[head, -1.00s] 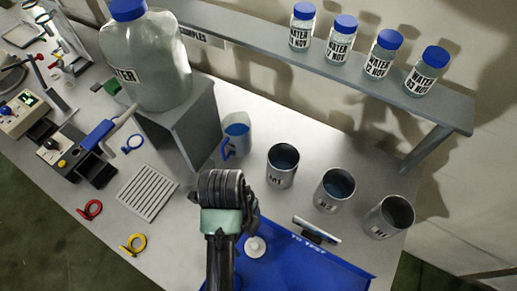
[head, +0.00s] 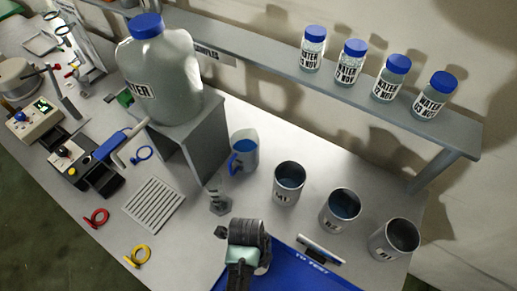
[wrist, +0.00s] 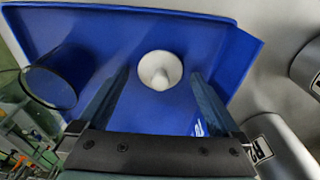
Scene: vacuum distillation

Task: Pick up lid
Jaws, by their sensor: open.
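The lid (wrist: 160,70) is a small white round piece with a raised knob, lying on the blue tray (wrist: 95,25) in the wrist view. My gripper (wrist: 158,78) is open, its two fingers on either side of the lid in that picture, with nothing between them that I can see held. How far the fingertips are above the lid is hard to tell. In the head view my gripper (head: 245,250) is over the blue tray (head: 325,277) at the bottom and hides the lid.
A blue-handled jug (head: 243,153) and a small grey object (head: 219,198) stand behind my gripper. A dark-rimmed round vessel (wrist: 50,86) is at left in the wrist view.

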